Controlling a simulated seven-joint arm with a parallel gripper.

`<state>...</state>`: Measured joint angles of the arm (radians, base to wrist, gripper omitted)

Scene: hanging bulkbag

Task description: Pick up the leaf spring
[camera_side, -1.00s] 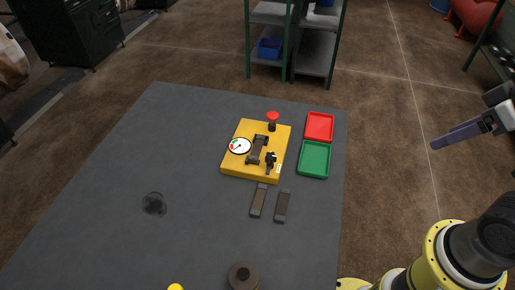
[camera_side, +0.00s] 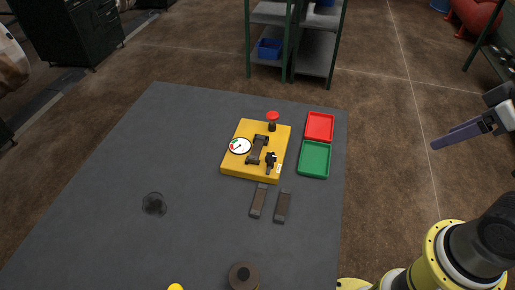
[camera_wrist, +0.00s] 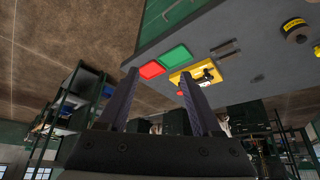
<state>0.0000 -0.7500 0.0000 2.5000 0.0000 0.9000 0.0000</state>
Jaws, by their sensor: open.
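Two dark flat bars lie side by side on the grey table, a left bar (camera_side: 259,201) and a right bar (camera_side: 283,206), just in front of the yellow fixture. They look alike, and I cannot tell which one is the leaf spring. They also show small near the top of the wrist view (camera_wrist: 225,48). My gripper (camera_side: 436,144) is off the table's right side, up in the air and far from the bars. In the wrist view its two long fingers (camera_wrist: 159,80) stand apart with nothing between them.
The yellow fixture (camera_side: 235,167) carries a gauge, a red button and a dark clamped part. A red tray (camera_side: 319,127) and a green tray (camera_side: 314,160) sit to its right. A dark round part (camera_side: 244,275) is at the front. The table's left side is mostly clear.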

